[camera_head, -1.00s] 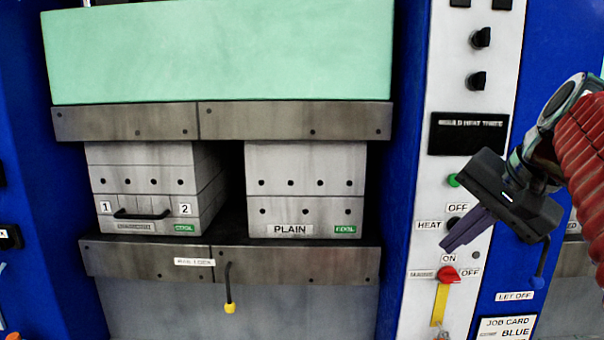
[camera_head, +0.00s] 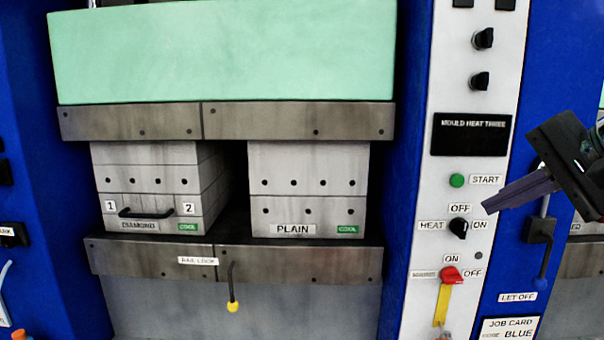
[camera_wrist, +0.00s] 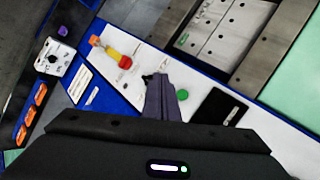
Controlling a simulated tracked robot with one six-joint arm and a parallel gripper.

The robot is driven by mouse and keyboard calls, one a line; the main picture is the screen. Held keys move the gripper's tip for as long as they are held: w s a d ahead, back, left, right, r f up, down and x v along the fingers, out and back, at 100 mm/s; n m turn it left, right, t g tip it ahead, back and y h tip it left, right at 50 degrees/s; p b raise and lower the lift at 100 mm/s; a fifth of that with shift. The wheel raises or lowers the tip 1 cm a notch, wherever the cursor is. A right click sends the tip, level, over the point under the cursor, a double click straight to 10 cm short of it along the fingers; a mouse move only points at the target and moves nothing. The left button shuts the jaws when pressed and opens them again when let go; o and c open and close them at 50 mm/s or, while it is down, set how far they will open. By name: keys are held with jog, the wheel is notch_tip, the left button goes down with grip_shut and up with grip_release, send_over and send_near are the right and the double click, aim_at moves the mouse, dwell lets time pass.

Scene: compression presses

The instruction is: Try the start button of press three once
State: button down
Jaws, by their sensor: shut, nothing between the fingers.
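The green start button (camera_head: 457,181) sits on the white control panel, left of its START label (camera_head: 486,180) and below the black "MOULD HEAT THREE" plate (camera_head: 471,135). My gripper (camera_head: 487,207) is shut and empty. In the head view its tip lies right of and a little below the button, apart from it in the picture. In the wrist view my gripper (camera_wrist: 160,80) points up at the panel, with the green button (camera_wrist: 182,95) just right of the fingers. How far the tip stands from the panel is unclear.
The HEAT knob (camera_head: 459,228) and a red switch (camera_head: 450,275) with a yellow strip sit below the button. A let-off lever (camera_head: 541,250) is on the blue frame at right. Two moulds, diamond (camera_head: 150,190) and plain (camera_head: 305,190), stand in the press.

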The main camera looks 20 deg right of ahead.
jog(key=shift+w+d, duration=0.4)
jog(key=shift+w, duration=1)
jog(key=shift+w+d, duration=0.45)
jog(key=shift+w, duration=0.95)
jog(key=shift+w+d, duration=0.4)
jog(key=shift+w, duration=1)
jog(key=shift+w, duration=0.15)
jog(key=shift+w+d, duration=0.1)
jog(key=shift+w, duration=0.05)
jog(key=shift+w+d, duration=0.15)
jog(key=shift+w, duration=0.3)
jog(key=shift+s, duration=0.15)
jog(key=shift+s+a, duration=0.25)
jog(key=shift+s, duration=0.45)
jog(key=shift+s+a, duration=0.25)
jog(key=shift+s, duration=0.55)
jog(key=shift+s+a, duration=0.2)
jog(key=shift+s, duration=0.6)
jog(key=shift+s+a, duration=0.25)
jog(key=shift+s, duration=0.55)
